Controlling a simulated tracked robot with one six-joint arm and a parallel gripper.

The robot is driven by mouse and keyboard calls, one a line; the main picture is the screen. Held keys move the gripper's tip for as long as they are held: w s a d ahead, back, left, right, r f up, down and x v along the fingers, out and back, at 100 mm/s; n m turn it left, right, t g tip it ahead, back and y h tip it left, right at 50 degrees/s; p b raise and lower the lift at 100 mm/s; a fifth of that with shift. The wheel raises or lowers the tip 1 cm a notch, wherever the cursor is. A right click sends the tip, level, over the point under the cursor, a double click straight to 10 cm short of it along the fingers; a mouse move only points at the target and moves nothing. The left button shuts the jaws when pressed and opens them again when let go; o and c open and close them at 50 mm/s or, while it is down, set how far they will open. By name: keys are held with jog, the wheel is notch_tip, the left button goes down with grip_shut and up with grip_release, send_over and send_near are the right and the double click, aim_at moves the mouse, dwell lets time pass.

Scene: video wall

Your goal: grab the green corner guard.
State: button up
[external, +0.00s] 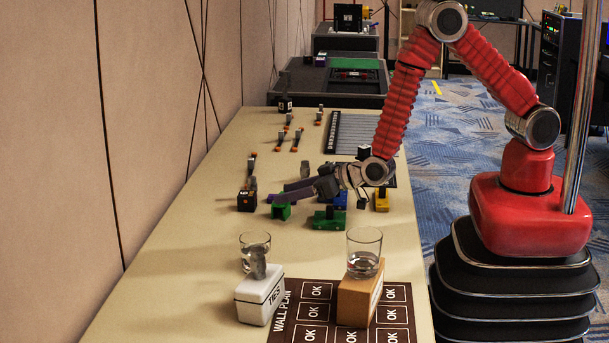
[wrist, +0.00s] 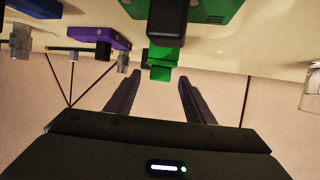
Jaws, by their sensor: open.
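The green corner guard (external: 281,211) is a small bright green block on the beige table, left of the middle. In the wrist view it shows as a small green piece (wrist: 161,66) ahead, between the lines of my two fingers. My gripper (external: 290,196) is open and reaches left, low over the table, its tips close to the guard. In the wrist view the gripper (wrist: 160,92) has its dark fingers apart, with nothing held between them. Whether a finger touches the guard cannot be told.
A larger green block (external: 328,219) with a dark top stands just right of the guard. A yellow block (external: 381,200) is further right, a dark orange-marked block (external: 247,200) left. Two glasses stand on a white box (external: 260,300) and an orange box (external: 358,302) in front.

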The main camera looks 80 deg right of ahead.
jog(key=x, duration=0.3)
jog(key=shift+f, duration=0.1)
dwell(0.4)
jog(key=c, duration=0.9)
jog(key=shift+o, duration=0.2)
jog(key=shift+r, duration=5.05)
